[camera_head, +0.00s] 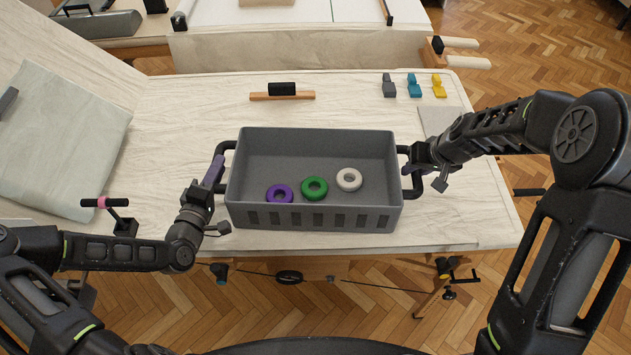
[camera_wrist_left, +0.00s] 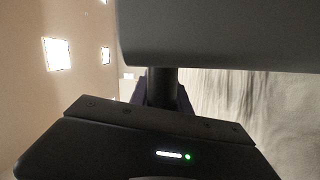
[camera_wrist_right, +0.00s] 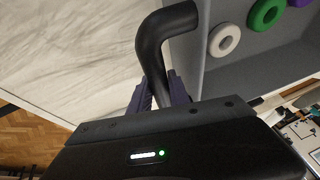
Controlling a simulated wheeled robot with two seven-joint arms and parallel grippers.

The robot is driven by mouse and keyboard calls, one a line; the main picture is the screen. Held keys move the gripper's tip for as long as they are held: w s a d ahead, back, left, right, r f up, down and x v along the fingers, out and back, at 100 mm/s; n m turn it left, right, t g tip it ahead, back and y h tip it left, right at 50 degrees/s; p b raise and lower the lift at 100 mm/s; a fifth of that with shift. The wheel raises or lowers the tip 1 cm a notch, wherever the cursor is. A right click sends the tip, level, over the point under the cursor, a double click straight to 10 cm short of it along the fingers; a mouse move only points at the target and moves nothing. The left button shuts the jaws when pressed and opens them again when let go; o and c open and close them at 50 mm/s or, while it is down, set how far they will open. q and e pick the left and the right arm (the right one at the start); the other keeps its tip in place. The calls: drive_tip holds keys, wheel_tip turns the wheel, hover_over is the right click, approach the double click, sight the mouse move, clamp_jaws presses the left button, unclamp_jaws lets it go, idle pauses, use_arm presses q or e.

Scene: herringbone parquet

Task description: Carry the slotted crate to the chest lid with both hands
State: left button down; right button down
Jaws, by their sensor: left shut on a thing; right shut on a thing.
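The grey slotted crate (camera_head: 315,148) is at the middle front of the table, upright, with a row of slots in its near wall. A purple ring (camera_head: 279,203), a green ring (camera_head: 314,196) and a white ring (camera_head: 349,188) lie inside it. My left gripper (camera_head: 217,168) is shut on the crate's left black handle, which shows in the left wrist view (camera_wrist_left: 162,85). My right gripper (camera_head: 411,165) is shut on the right handle, clear in the right wrist view (camera_wrist_right: 151,55). I cannot tell whether the crate touches the table. A pale flat top (camera_head: 260,14), possibly the chest lid, is beyond.
The pale table (camera_head: 180,105) has a dark block on a wooden bar (camera_head: 282,92) behind the crate. Grey, teal and yellow pieces (camera_head: 414,86) stand at the back right. A grey-green cloth (camera_head: 62,140) lies at the left. A gap separates table and far top.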

use_arm(q)
drive_tip(key=shift+a+r, duration=0.1)
drive_tip(key=shift+r, duration=0.05)
use_arm(e)
drive_tip(key=shift+d+r, duration=0.1)
drive_tip(key=shift+d, duration=0.15)
idle(0.4)
